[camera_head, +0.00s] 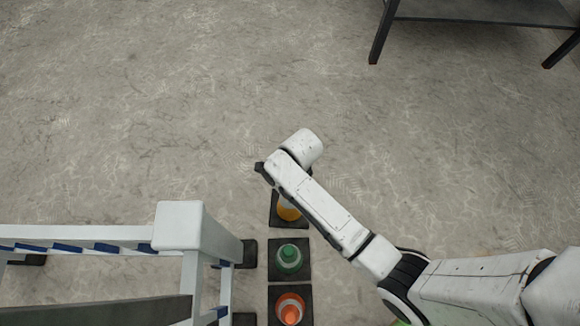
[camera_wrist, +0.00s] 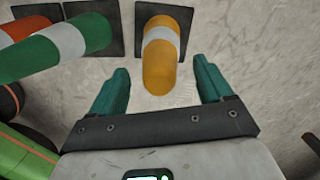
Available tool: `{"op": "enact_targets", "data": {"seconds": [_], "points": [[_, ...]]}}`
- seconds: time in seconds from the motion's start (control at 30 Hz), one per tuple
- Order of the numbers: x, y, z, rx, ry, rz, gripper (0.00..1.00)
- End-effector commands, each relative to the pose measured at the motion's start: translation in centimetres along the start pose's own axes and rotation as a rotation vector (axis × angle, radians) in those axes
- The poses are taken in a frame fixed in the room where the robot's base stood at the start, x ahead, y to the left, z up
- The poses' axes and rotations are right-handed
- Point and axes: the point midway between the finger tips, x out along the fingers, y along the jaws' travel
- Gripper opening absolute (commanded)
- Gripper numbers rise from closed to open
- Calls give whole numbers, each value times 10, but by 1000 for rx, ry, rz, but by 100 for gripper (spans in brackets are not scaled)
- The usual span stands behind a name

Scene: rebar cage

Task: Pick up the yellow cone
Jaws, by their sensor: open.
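The yellow cone (camera_wrist: 160,72), orange-yellow with a white band, stands on a dark square base in the wrist view. Its rounded tip lies between the two teal fingers of my gripper (camera_wrist: 163,90), with a gap on each side. The gripper is open and holds nothing. In the head view the yellow cone (camera_head: 288,211) is partly hidden under my arm, at the far end of a row of cones. The gripper's fingers are not clearly visible there.
A green cone (camera_head: 289,258) and an orange cone (camera_head: 290,308) stand in line nearer to me, on dark bases. A white and blue rack (camera_head: 180,226) stands left of them. A dark table (camera_head: 480,12) is at the upper right. The floor beyond is clear.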

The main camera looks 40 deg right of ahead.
Motion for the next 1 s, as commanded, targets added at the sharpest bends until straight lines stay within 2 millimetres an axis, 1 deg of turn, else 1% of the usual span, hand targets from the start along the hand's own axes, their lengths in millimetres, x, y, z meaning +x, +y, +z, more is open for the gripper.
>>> {"op": "enact_targets", "data": {"seconds": [0.03,0.13,0.23,0.43,0.47,1.0], "points": [[13,2,-1,0,0,1,80],[25,1,-1,0,0,0,80],[28,1,0,0,0,-1,80],[27,1,0,0,0,-1,80],[27,1,0,0,0,-1,78],[27,1,0,0,0,0,26]]}}
